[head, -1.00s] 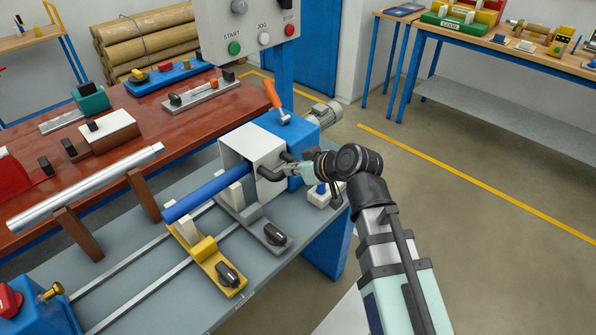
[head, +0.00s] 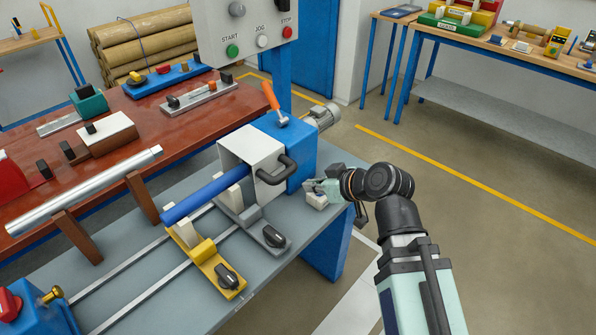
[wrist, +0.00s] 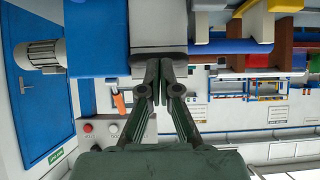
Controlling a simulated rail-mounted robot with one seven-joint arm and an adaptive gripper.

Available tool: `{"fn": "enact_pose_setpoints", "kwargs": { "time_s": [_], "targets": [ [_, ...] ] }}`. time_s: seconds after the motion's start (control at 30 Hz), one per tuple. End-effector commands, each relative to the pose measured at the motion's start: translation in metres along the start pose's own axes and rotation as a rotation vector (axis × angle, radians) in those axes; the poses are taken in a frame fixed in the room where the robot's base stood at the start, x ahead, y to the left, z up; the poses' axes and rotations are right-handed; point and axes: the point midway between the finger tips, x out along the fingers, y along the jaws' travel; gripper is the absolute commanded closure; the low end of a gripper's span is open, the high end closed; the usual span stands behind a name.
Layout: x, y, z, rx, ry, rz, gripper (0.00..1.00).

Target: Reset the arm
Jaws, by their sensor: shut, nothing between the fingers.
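My gripper (wrist: 159,82) is shut and empty in the wrist view, its two fingers together. In the head view my gripper (head: 315,187) is small, just right of the winder's white guard box (head: 238,153) and in front of its blue housing (head: 302,158). It is apart from the black handle (head: 283,172) on the guard. The fingertips are hard to make out there. A blue rod (head: 205,196) runs from the guard to the lower left over a yellow support (head: 213,262).
The winder stands on a grey bench (head: 165,290). A control panel (head: 245,25) with START, JOG and STOP buttons rises behind it. A red-brown table (head: 190,120) holds fixtures on the left. Open floor (head: 470,200) lies to the right, before a wooden workbench (head: 520,55).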

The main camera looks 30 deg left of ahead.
Motion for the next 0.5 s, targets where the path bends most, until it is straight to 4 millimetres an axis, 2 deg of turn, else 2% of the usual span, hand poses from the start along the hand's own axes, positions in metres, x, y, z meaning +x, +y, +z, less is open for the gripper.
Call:
{"fn": "enact_pose_setpoints", "kwargs": {
  "time_s": [0.03,0.5],
  "targets": [
    [0.001,0.000,0.010,0.000,0.002,0.001,1.00],
    [-0.008,0.001,0.023,0.000,0.001,0.000,1.00]
  ]
}}
